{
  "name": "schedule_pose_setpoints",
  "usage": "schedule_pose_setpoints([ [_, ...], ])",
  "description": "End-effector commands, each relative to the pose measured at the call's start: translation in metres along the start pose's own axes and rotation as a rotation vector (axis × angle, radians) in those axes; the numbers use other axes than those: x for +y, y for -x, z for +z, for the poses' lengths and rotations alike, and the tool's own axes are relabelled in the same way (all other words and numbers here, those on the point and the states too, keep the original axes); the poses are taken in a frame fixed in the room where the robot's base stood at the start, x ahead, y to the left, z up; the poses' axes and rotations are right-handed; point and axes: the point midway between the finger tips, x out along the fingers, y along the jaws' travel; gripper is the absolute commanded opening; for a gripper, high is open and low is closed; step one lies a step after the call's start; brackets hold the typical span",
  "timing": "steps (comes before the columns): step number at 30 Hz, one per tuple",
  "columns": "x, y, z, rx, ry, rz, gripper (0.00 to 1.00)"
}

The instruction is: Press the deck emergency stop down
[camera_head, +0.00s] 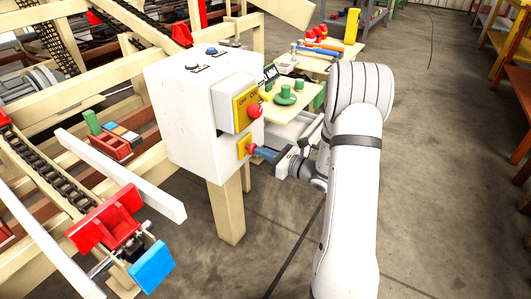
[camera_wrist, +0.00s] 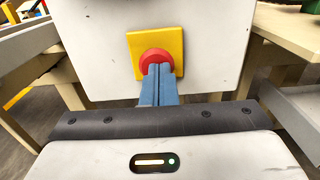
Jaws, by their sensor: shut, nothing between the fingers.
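A red mushroom button on a yellow plate, an emergency stop (camera_wrist: 154,60), is on the side of a white control box (camera_head: 190,125). In the head view this lower red button (camera_head: 251,149) sits below a second red emergency stop (camera_head: 255,110) on a yellow panel. My gripper (camera_head: 259,151) is shut and empty, its blue fingers pointing at the lower button. In the wrist view the shut fingertips (camera_wrist: 160,69) overlap the lower part of the red button. I cannot tell whether they touch it. Which button is the deck stop is not readable.
The box stands on a wooden post (camera_head: 227,207). A blue button (camera_head: 211,51) is on its top. A small table (camera_head: 290,122) with green parts stands behind. A conveyor with red and blue blocks (camera_head: 152,267) is at left.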

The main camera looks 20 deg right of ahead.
Motion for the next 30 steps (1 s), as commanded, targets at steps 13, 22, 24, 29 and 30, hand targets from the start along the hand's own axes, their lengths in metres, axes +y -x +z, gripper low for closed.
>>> schedule_pose_setpoints([
  [13, -0.007, 0.086, 0.005, -0.005, -0.007, -0.004, 0.00],
  [22, -0.006, 0.127, 0.002, -0.004, -0.006, 0.001, 0.00],
  [24, -0.006, 0.131, 0.002, -0.004, -0.005, 0.002, 0.00],
  [29, -0.006, 0.132, 0.001, -0.004, -0.005, 0.003, 0.00],
  [30, -0.006, 0.132, 0.001, -0.004, -0.005, 0.004, 0.00],
])
